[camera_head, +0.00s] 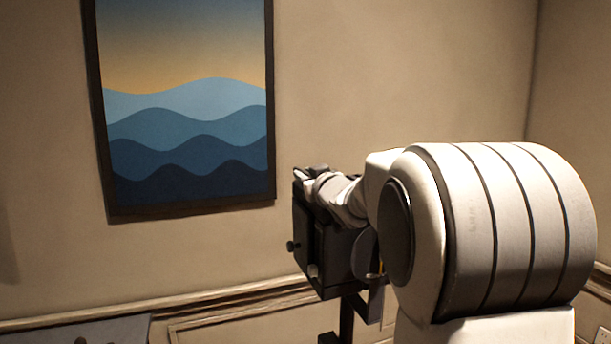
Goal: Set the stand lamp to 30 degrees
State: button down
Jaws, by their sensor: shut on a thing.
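The stand lamp (335,262) is a black, box-shaped head on a dark upright post, right of centre in the head view. Small knobs show on its left side and lower front. Its head looks tilted, but I cannot read the angle. My gripper (310,175) is at the upper edge of the lamp head, small and dark there, and shut on the lamp. The exact grip point is too small to make out. My white arm hides the right side of the lamp, and the base of the post is out of frame.
A framed picture of blue waves (190,110) hangs on the beige wall behind and left of the lamp. A grey surface (120,328) with dark shapes shows at the lower left. A wall outlet (602,336) is at the lower right. The space left of the lamp looks clear.

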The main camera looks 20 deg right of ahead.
jog(key=shift+a+f, duration=0.1)
jog(key=a+f+n+b, duration=0.4)
jog(key=a+f+b, duration=0.2)
jog(key=b, duration=0.9)
jog(key=shift+f, duration=1.35)
jog(key=shift+a, duration=0.15)
jog(key=c, duration=0.8)
grip_release()
